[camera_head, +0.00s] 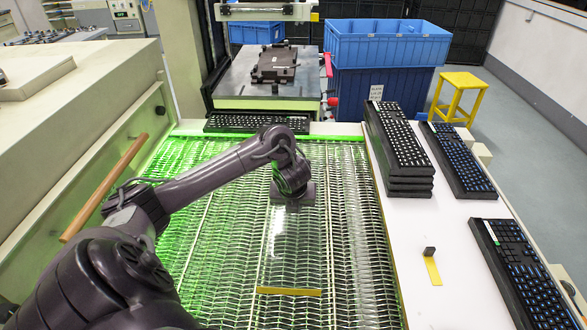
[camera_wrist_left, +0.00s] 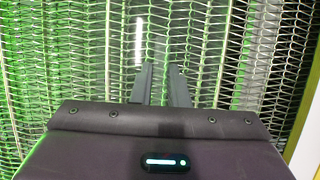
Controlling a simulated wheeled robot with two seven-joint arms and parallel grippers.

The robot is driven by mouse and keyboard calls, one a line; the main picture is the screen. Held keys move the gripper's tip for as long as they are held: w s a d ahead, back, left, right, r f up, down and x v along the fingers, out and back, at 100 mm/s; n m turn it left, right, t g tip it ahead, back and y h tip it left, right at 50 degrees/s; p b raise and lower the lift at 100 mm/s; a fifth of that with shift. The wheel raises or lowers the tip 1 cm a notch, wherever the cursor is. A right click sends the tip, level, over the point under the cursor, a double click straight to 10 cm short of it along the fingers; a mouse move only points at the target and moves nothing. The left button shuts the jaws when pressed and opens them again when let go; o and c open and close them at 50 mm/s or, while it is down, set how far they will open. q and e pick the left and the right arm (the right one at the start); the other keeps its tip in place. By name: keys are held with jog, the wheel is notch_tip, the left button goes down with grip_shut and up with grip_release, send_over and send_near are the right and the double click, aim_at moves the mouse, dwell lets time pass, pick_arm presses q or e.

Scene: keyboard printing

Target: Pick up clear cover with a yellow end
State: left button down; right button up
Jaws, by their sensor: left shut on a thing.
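The clear cover (camera_head: 287,250) is a faint transparent sheet over the green-lit wire mesh. Its yellow end (camera_head: 289,291) is a narrow strip on the side nearest me. My left gripper (camera_head: 294,203) points down at the cover's far end, opposite the yellow strip. In the left wrist view its two thin fingers (camera_wrist_left: 161,70) stand close together, shut on the clear cover, which barely shows between them. The cover's far edge is hidden by the gripper, and I cannot tell whether the sheet is clear of the mesh. My right gripper is not in view.
A white side table (camera_head: 408,225) on the right holds stacked keyboards (camera_head: 398,140), more single keyboards (camera_head: 522,275) and a yellow strip (camera_head: 432,270). Another keyboard (camera_head: 257,123) lies beyond the mesh. A printing platform (camera_head: 230,80) and blue crates (camera_head: 385,45) stand behind.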

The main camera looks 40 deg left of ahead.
pick_arm(q)
notch_tip(320, 180, up, 16)
jog(key=p, duration=1)
jog(key=shift+r, duration=0.2)
jog(key=c, duration=2)
grip_release()
grip_shut()
